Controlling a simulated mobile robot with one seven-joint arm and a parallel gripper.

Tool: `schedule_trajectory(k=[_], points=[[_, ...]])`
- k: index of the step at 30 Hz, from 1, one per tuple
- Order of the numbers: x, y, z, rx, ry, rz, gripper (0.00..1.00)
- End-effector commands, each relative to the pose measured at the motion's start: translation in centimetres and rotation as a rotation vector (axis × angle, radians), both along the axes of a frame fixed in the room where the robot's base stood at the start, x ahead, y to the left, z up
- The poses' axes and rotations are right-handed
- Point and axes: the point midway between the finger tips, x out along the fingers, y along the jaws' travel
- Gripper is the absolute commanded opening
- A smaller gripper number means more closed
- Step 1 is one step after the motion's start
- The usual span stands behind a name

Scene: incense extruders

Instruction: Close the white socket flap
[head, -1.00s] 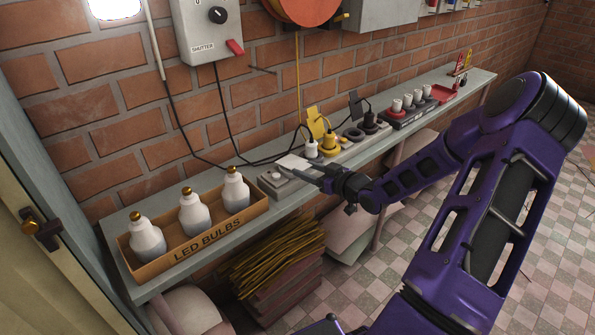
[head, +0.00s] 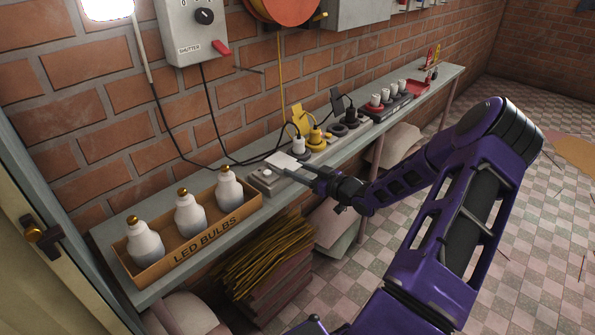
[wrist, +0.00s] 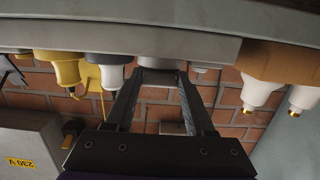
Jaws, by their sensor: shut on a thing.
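A grey socket block (head: 262,181) stands on the shelf just right of the bulb box, with a round pale socket on its top. The white socket flap (head: 281,160) is a thin pale plate at the block's right side, raised at a slant. My gripper (head: 290,173) reaches in from the right, low beside the flap. In the wrist view, my gripper (wrist: 163,72) has its fingertips up against a pale part at the shelf, with a gap between the fingers. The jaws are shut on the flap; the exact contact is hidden.
An LED bulbs box (head: 190,240) with three bulbs stands left on the narrow shelf. A white plug (head: 298,146), a yellow plug (head: 316,137) and dark plugs stand right of the flap. The brick wall (head: 100,110) is close behind, with hanging cables.

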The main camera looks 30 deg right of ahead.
Motion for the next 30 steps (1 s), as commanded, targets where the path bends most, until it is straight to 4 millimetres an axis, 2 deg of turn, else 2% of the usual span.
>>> schedule_trajectory(k=[8,9,14,25,30], points=[[0.0,0.3,-0.3,0.001,0.006,0.005,0.00],[0.0,0.2,-0.2,0.001,0.006,0.005,0.56],[0.0,0.2,-0.1,0.000,0.003,0.003,0.85],[-0.4,-0.1,0.1,0.000,0.001,0.000,0.85],[-2.7,-0.8,0.5,-0.001,0.003,-0.002,0.85]])
